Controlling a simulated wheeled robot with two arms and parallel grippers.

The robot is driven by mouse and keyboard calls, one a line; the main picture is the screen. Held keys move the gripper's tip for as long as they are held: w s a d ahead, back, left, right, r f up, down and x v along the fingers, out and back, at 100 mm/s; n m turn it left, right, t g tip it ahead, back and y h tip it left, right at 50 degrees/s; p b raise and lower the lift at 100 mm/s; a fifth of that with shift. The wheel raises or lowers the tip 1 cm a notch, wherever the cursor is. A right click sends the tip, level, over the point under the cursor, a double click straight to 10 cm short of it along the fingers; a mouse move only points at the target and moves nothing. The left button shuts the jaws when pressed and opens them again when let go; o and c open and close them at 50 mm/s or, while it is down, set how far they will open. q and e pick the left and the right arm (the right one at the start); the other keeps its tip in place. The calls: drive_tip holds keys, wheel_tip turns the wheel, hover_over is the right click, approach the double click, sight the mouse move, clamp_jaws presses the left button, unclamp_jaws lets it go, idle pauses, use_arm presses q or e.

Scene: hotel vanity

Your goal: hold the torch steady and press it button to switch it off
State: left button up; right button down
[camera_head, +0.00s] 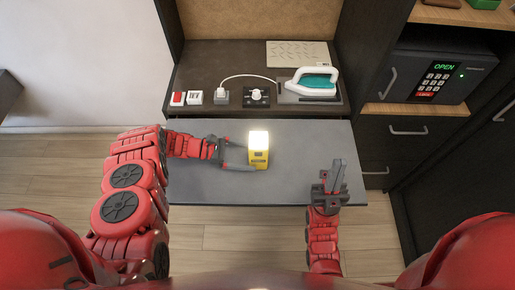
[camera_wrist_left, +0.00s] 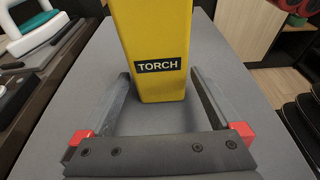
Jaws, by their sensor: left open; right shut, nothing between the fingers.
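The yellow torch (camera_head: 258,157) stands upright on the grey pull-out board, its top glowing bright. In the left wrist view the torch (camera_wrist_left: 152,40) shows a black "TORCH" label, and its top is out of frame. My left gripper (camera_head: 240,155) is open, with one finger on each side of the torch's lower part. Its fingers also show in the left wrist view (camera_wrist_left: 160,85), with gaps visible beside the torch. My right gripper (camera_head: 338,165) is shut and empty, to the right of the torch and apart from it, above the board. The torch's button cannot be made out.
The grey board (camera_head: 300,140) is otherwise clear. Behind it, the dark counter holds a white and teal iron (camera_head: 313,82), a black dial unit (camera_head: 256,97), a plug (camera_head: 221,96) and red and white switches (camera_head: 178,98). A safe (camera_head: 433,75) stands at the right.

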use_arm(q)
drive_tip(key=shift+x, duration=0.95)
drive_tip(key=shift+d+f+b, duration=0.15)
drive_tip(key=shift+d+b, duration=0.2)
drive_tip(key=c, duration=0.8)
idle(0.7)
